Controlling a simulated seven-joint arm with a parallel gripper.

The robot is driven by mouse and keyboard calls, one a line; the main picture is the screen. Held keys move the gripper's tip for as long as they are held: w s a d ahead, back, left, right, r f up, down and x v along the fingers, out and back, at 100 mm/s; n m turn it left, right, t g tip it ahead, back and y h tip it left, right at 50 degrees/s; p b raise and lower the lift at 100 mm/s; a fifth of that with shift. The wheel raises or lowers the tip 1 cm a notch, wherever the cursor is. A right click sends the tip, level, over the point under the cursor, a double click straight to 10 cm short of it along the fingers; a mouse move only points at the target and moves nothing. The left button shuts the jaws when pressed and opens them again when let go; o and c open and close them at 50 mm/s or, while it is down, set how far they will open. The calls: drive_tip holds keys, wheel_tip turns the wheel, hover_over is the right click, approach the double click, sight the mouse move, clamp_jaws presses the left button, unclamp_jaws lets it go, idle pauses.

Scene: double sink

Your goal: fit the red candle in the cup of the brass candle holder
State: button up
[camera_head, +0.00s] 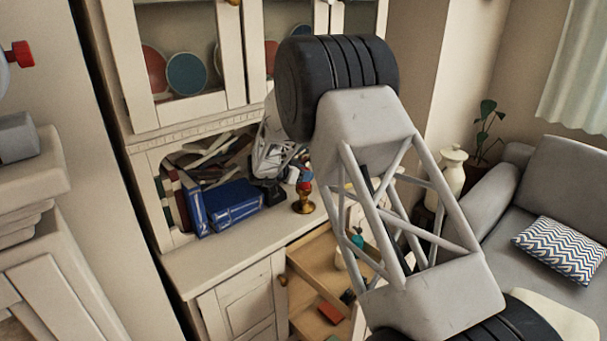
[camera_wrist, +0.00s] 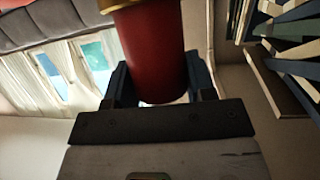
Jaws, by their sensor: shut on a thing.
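The red candle (camera_wrist: 155,55) fills the upper middle of the wrist view, with my gripper (camera_wrist: 158,80) shut on it, one dark finger on each side. A gold-coloured rim (camera_wrist: 122,5) crosses the candle at the top edge of that view; I cannot tell if it is the holder's cup or a band. In the head view the brass candle holder (camera_head: 303,206) stands upright on the cabinet counter. A small piece of red (camera_head: 305,187) shows directly above its cup. Whether the candle is seated inside the cup cannot be told. My arm partly covers the area around it.
Blue books (camera_head: 225,205) and a pile of papers sit in the cabinet niche left of the holder. An open drawer (camera_head: 325,270) with small objects juts out below the counter. A white vase (camera_head: 450,170) and a grey sofa (camera_head: 540,225) are to the right. The counter's front left is clear.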

drive_tip(key=shift+f, duration=0.15)
drive_tip(key=o, duration=1)
drive_tip(key=shift+c, duration=0.2)
drive_tip(key=shift+s+a+r, duration=0.1)
drive_tip(key=shift+a+r, duration=0.05)
drive_tip(key=shift+r, duration=0.05)
drive_tip(key=v, duration=1.1)
drive_tip(key=shift+s+a+r, duration=0.15)
drive_tip(key=shift+a+r, duration=0.05)
drive_tip(key=shift+r, duration=0.1)
